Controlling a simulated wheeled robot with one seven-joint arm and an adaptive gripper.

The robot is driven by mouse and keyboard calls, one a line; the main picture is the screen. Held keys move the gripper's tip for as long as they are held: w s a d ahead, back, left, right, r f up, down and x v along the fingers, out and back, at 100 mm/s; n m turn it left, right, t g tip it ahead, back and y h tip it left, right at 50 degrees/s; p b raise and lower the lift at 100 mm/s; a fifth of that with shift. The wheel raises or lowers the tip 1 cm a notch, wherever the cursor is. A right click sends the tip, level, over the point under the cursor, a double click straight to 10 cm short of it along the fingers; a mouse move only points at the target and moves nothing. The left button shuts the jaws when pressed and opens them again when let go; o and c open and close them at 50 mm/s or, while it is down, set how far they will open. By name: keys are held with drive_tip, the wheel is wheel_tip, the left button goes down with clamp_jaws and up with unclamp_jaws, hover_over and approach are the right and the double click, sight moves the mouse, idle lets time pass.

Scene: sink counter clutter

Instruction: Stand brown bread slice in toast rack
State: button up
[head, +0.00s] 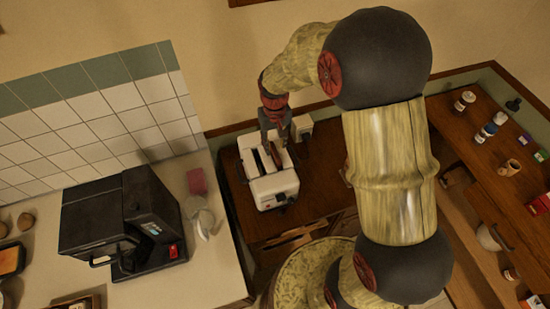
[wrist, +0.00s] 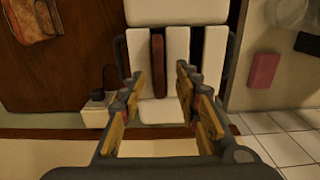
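A white toaster (head: 272,190) stands on the dark wooden counter. In the wrist view the toaster (wrist: 177,50) has two long slots. The brown bread slice (wrist: 158,50) shows as a narrow brown strip in the left slot there; the right slot looks dark and empty. My gripper (wrist: 160,82) is open, its fingertips apart on either side of the slice's line and not visibly closed on it. In the head view my gripper (head: 274,130) points down over the back end of the toaster. I cannot make out a toast rack in either view.
A black coffee machine (head: 120,225) stands on the light counter at left, with a pink block (head: 197,181) and a clear jug (head: 203,218) beside it. A small pale box (head: 302,127) is behind the toaster. Jars and small items line the right-hand shelf (head: 475,125).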

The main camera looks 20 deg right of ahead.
sight(275, 150)
wheel_tip(275, 150, down, 4)
drive_tip(key=shift+w+d+r, duration=0.1)
drive_tip(key=shift+w+r, duration=0.05)
drive_tip(key=shift+r, duration=0.05)
drive_tip(key=shift+c, duration=1.1)
clamp_jaws()
